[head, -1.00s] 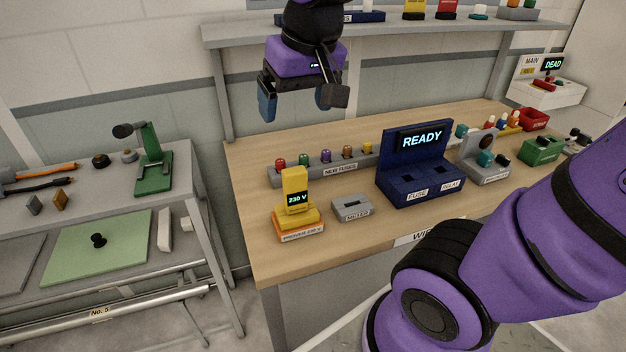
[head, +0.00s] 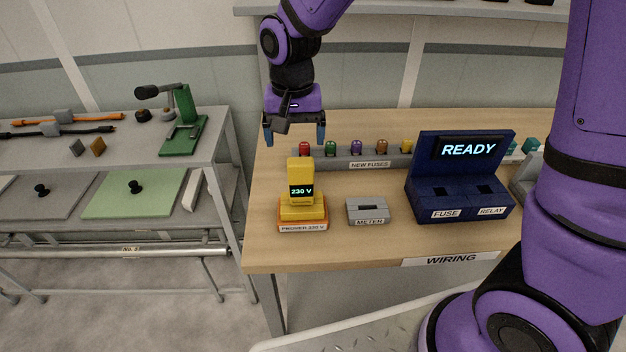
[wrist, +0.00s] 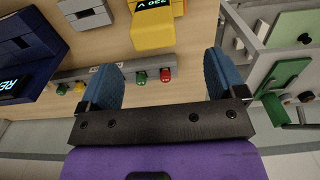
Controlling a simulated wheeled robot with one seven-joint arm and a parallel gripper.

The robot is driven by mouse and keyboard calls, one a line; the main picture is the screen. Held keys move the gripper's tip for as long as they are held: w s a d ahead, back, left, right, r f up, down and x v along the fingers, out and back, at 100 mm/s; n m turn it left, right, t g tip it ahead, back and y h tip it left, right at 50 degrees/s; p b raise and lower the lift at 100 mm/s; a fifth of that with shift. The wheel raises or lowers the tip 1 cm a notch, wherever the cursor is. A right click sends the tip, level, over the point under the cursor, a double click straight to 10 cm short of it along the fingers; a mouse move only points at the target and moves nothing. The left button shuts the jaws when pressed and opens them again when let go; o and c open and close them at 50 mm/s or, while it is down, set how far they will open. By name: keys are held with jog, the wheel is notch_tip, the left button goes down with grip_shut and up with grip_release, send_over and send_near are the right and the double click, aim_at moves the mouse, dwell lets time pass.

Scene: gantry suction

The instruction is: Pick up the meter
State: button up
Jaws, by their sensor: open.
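The yellow meter (head: 300,172), with a lit 230 V display, stands upright on the orange and yellow base labelled PROVER 230 V (head: 302,227). The grey holder labelled METER (head: 367,211) is to its right and looks empty. My gripper (head: 295,138) is open and empty, pointing down, above and behind the meter in the head view. In the wrist view, a yellow body (wrist: 152,30) with part of a 230 V display shows at the top, beyond the open fingers (wrist: 163,75). The grey holder (wrist: 85,12) is to its left there.
A grey rack of new fuses (head: 345,163) runs behind the meter, with the red fuse (head: 304,149) close to my gripper. A blue READY unit (head: 460,180) stands to the right. A shelf (head: 400,10) hangs above; a grey side bench (head: 100,150) is left.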

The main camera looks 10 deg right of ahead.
aim_at(301, 173)
notch_tip(301, 173, down, 5)
jog(key=shift+d+r, duration=0.1)
jog(key=f, duration=0.4)
jog(key=shift+s+d, duration=0.1)
jog(key=shift+d, duration=0.25)
jog(key=shift+f, duration=0.7)
jog(key=c, duration=1.2)
jog(key=shift+r, duration=0.15)
